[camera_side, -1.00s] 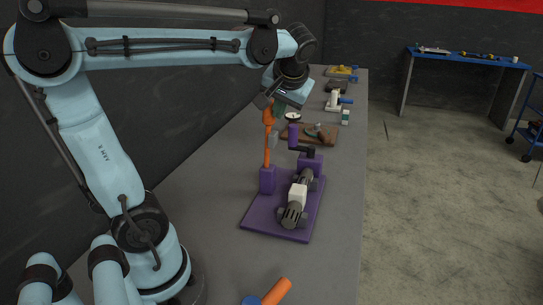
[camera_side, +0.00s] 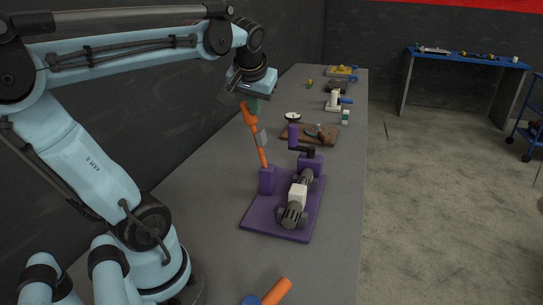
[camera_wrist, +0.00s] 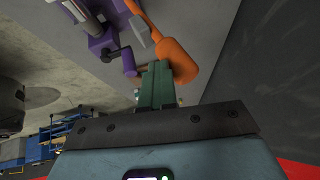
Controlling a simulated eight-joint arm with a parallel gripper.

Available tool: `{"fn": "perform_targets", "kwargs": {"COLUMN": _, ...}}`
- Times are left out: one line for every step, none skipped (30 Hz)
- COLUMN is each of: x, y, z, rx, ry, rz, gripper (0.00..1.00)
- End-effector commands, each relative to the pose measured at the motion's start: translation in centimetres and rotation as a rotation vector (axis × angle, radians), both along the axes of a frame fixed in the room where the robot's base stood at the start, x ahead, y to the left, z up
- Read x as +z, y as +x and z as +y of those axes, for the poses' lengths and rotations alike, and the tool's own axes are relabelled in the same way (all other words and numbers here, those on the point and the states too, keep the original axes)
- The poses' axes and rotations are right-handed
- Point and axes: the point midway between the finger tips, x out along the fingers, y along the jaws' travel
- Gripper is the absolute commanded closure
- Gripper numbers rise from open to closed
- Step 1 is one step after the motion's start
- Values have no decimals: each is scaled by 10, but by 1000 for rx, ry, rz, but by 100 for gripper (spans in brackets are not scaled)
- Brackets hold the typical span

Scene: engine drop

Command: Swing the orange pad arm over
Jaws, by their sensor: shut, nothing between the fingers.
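The orange pad arm (camera_side: 255,135) rises from a purple block (camera_side: 267,181) on the purple base plate (camera_side: 257,219), and leans to the left at its top. A grey pad (camera_side: 261,138) sits partway along it. My gripper (camera_side: 252,103) is shut and empty, with its green fingers close beside the pad arm's upper end. In the wrist view the green fingers (camera_wrist: 157,87) lie against or just next to the wide orange end (camera_wrist: 178,60); I cannot tell if they touch. A grey engine with a white middle (camera_side: 297,197) lies on the plate.
A purple post with a black crank (camera_side: 305,151) stands behind the engine. A brown board (camera_side: 322,138), a white gauge (camera_side: 293,116) and other tools lie farther along the grey bench. An orange and blue handle (camera_side: 275,292) lies in front.

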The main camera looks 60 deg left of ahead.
Motion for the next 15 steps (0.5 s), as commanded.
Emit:
{"fn": "perform_targets", "kwargs": {"x": 0, "y": -2, "z": 0, "rx": 7, "ry": 5, "rz": 11, "gripper": 100}}
{"fn": "perform_targets", "kwargs": {"x": 1, "y": -1, "z": -2, "rx": 6, "ry": 5, "rz": 10, "gripper": 100}}
{"fn": "perform_targets", "kwargs": {"x": 2, "y": 1, "z": -5, "rx": 4, "ry": 5, "rz": 11, "gripper": 100}}
{"fn": "perform_targets", "kwargs": {"x": 3, "y": 3, "z": -8, "rx": 3, "ry": 3, "rz": 10, "gripper": 100}}
{"fn": "perform_targets", "kwargs": {"x": 4, "y": 6, "z": -12, "rx": 0, "ry": 5, "rz": 9, "gripper": 100}}
{"fn": "perform_targets", "kwargs": {"x": 6, "y": 9, "z": -17, "rx": -1, "ry": 3, "rz": 6, "gripper": 100}}
{"fn": "perform_targets", "kwargs": {"x": 7, "y": 12, "z": -22, "rx": -5, "ry": 3, "rz": 5, "gripper": 100}}
{"fn": "perform_targets", "kwargs": {"x": 8, "y": 15, "z": -27, "rx": -6, "ry": 1, "rz": 4, "gripper": 100}}
{"fn": "perform_targets", "kwargs": {"x": 10, "y": 18, "z": -33, "rx": -7, "ry": 1, "rz": 3, "gripper": 100}}
{"fn": "perform_targets", "kwargs": {"x": 13, "y": 19, "z": -37, "rx": -7, "ry": 2, "rz": 2, "gripper": 100}}
{"fn": "perform_targets", "kwargs": {"x": 19, "y": 16, "z": -37, "rx": -3, "ry": 1, "rz": 2, "gripper": 100}}
{"fn": "perform_targets", "kwargs": {"x": 25, "y": 13, "z": -40, "rx": -2, "ry": 1, "rz": 1, "gripper": 100}}
{"fn": "perform_targets", "kwargs": {"x": 29, "y": 11, "z": -42, "rx": -2, "ry": 1, "rz": 1, "gripper": 100}}
{"fn": "perform_targets", "kwargs": {"x": 33, "y": 10, "z": -44, "rx": -3, "ry": 0, "rz": 1, "gripper": 100}}
{"fn": "perform_targets", "kwargs": {"x": 40, "y": 8, "z": -47, "rx": -4, "ry": -1, "rz": 0, "gripper": 100}}
